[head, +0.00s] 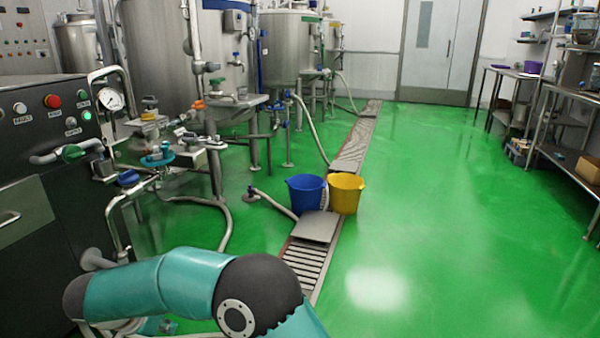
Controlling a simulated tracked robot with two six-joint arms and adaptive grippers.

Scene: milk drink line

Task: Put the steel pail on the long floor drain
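The long floor drain (306,262) runs from the lower middle away toward the back wall, as a slotted grating set in the green floor. Grey flat plates (315,228) cover parts of it. I see no steel pail in the head view. A blue bucket (305,194) and a yellow bucket (346,195) stand side by side at the drain. One of my teal arms crosses the lower left, with its dark joint in front of the near end of the drain. No gripper fingers of mine show in the head view.
A control cabinet (40,180) with a pressure gauge, steel tanks (180,60), pipes and hoses crowd the left. Steel shelving (575,95) lines the right side. Double doors (440,50) are at the back. The green floor right of the drain is open.

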